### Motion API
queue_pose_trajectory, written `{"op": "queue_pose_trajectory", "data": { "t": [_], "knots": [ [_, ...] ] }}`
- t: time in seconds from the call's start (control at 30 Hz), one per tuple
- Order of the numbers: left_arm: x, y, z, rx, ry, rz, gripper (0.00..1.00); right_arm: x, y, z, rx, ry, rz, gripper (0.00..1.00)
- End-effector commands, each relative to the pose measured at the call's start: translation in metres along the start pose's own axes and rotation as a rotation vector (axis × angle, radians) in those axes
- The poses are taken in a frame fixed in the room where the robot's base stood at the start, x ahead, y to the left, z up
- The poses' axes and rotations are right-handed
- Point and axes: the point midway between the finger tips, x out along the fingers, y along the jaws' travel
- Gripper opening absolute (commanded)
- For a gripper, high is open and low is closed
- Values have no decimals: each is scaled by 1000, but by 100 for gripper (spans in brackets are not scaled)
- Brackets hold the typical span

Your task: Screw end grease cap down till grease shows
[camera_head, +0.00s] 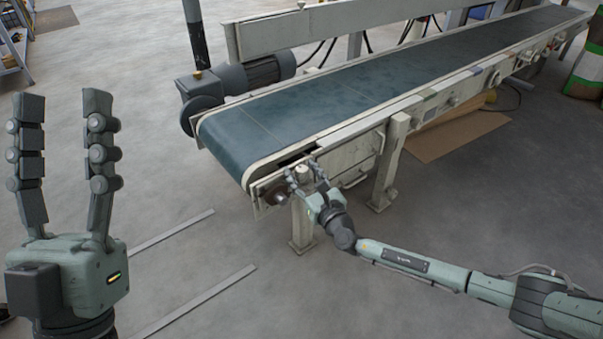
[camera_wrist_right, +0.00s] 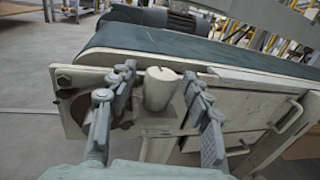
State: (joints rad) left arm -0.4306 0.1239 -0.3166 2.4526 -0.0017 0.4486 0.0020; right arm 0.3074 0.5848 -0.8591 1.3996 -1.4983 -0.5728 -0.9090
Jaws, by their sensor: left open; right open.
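A pale, rounded post-like piece (camera_wrist_right: 160,88) stands upright at the near end of the conveyor, between the spread fingers of my right gripper (camera_wrist_right: 157,80). I cannot tell whether it is the grease cap or the top of a leg. A round, brownish bearing end (camera_head: 276,196) sits on the conveyor's end plate, partly behind a finger in the wrist view. No grease can be made out. In the head view my right gripper (camera_head: 308,172) is open at that corner; contact cannot be told. My left gripper (camera_head: 62,105) is open, empty and pointing up, away from the conveyor.
The conveyor's blue belt (camera_head: 330,100) runs to the back right, with a grey motor (camera_head: 255,75) beside its near end. A support leg (camera_head: 390,165) stands right of my right gripper. A cardboard sheet (camera_head: 455,135) lies beneath.

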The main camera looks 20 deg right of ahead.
Motion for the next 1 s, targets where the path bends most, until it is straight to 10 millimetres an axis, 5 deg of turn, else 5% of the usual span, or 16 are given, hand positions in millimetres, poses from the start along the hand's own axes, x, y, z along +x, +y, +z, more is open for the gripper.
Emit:
{"op": "queue_pose_trajectory", "data": {
  "t": [0.27, 0.67, 1.0],
  "knots": [
    [0, 0, -1, 1, 7, 0, 48, 2, 0, 0, 1, 1, 0, 49],
    [0, 0, -1, 1, 6, 0, 48, 2, 0, 0, 0, 0, 0, 1],
    [2, 1, 8, -5, -56, -1, 48, 2, 1, 1, 2, 2, -43, 0]
  ]
}}
